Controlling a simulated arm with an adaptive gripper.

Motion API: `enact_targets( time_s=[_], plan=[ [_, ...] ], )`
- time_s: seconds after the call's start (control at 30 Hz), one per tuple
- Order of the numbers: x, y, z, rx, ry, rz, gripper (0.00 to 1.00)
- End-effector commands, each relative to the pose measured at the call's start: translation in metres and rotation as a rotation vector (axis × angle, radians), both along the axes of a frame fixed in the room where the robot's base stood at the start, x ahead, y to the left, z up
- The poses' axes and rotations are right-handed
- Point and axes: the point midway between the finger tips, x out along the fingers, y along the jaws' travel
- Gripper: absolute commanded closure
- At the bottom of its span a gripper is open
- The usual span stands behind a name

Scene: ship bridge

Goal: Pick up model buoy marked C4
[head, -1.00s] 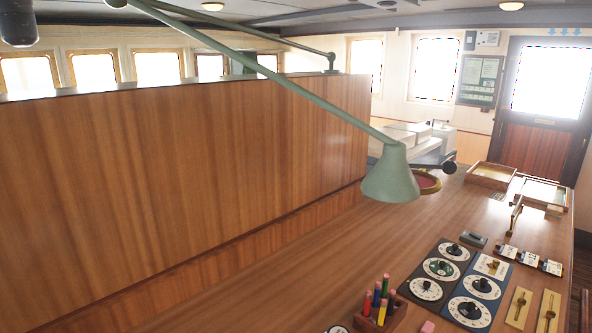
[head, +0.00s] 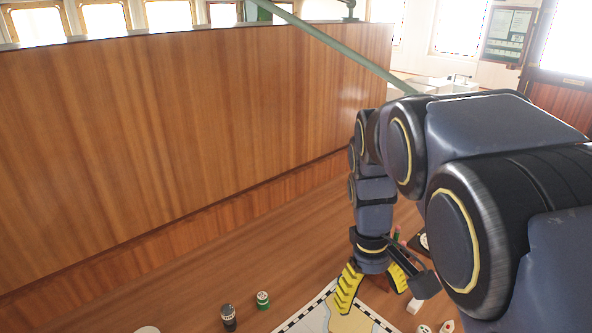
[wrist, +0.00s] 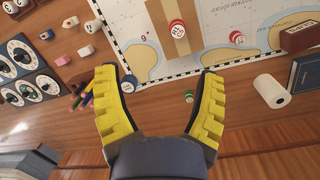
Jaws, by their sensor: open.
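My gripper (wrist: 160,74) is open and empty, its two yellow fingers spread above the console beside a chart. It also shows in the head view (head: 376,298). In the wrist view a red and white buoy (wrist: 177,28) stands on a tan strip on the chart, beyond the gap between the fingertips. I cannot read any mark as C4. In the head view a black buoy (head: 228,316) and a green buoy (head: 263,299) stand left of the chart.
The chart (head: 322,316) has a checked border. Dial panels (wrist: 27,90) and coloured pencils (wrist: 84,97) lie left in the wrist view. A white roll (wrist: 270,91), a dark blue book (wrist: 307,75) and a brown block (wrist: 300,40) lie right. A tall wooden panel (head: 190,130) rises behind.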

Motion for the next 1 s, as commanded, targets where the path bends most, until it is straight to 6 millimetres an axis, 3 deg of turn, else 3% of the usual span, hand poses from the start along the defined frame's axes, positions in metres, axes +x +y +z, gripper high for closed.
enact_targets(
  time_s=[0.03,0.2,0.37,0.5,0.73,0.83,1.0],
  plan=[
    [0.022,0.006,-0.009,-0.006,0.003,0.048,0.31],
    [0.088,0.032,-0.041,-0.014,-0.003,0.226,0.31],
    [0.139,0.068,-0.081,-0.003,-0.007,0.407,0.31],
    [0.172,0.106,-0.125,0.025,-0.007,0.57,0.31],
    [0.198,0.171,-0.193,0.098,-0.018,0.8,0.31],
    [0.201,0.189,-0.21,0.124,-0.026,0.862,0.31],
    [0.202,0.202,-0.225,0.143,-0.031,0.905,0.31]
  ],
)
